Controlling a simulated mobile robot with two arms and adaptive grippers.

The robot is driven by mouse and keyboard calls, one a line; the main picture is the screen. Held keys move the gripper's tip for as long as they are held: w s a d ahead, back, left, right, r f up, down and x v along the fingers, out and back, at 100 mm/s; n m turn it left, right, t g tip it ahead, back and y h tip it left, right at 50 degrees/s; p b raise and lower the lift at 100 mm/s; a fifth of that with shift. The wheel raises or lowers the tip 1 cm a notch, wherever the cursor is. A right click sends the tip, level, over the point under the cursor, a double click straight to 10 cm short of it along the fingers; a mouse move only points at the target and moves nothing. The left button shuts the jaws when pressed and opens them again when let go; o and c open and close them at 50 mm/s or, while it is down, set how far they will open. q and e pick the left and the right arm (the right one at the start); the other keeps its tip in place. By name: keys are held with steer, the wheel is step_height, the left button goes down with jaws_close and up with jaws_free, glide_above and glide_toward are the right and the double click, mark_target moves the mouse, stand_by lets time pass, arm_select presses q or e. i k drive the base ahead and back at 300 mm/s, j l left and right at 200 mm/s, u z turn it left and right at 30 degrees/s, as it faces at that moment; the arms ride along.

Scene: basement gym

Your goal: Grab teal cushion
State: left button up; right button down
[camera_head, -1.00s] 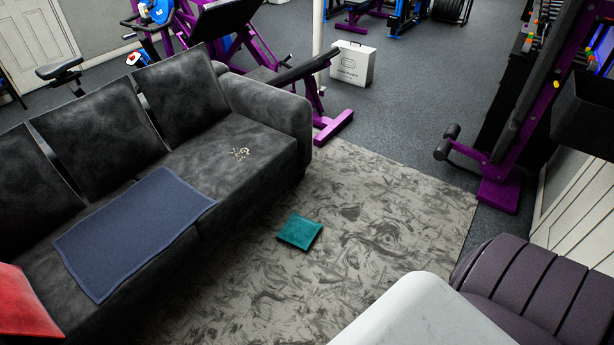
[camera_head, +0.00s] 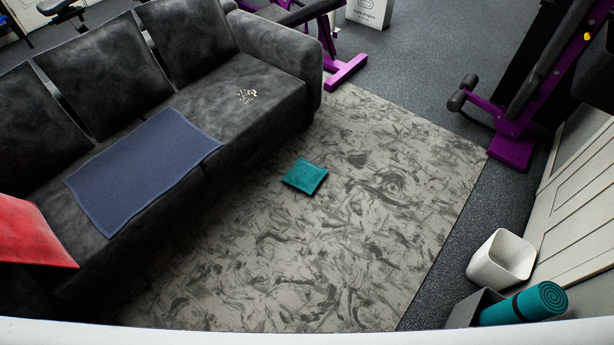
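The teal cushion (camera_head: 305,176) is small and square and lies flat on the grey patterned rug (camera_head: 365,220), in front of the dark sofa. It is fully visible and nothing touches it but the rug. Neither of my grippers shows in the head view.
The dark grey sofa (camera_head: 270,79) runs along the left, with a blue cloth (camera_head: 145,170), a red cushion (camera_head: 30,232) and small crumbs (camera_head: 247,96) on it. The rug around the cushion is clear.

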mark_target(305, 175)
steer(key=i+j+z, duration=0.15)
steer(key=i, duration=0.4)
steer(key=i+j+z, duration=0.15)
steer(key=i, duration=0.4)
steer(key=i+j+z, duration=0.15)
steer(key=i+j, duration=0.2)
steer(key=i, duration=0.15)
steer(key=i+j+z, duration=0.15)
steer(key=i+j, duration=0.2)
steer(key=i, duration=0.15)
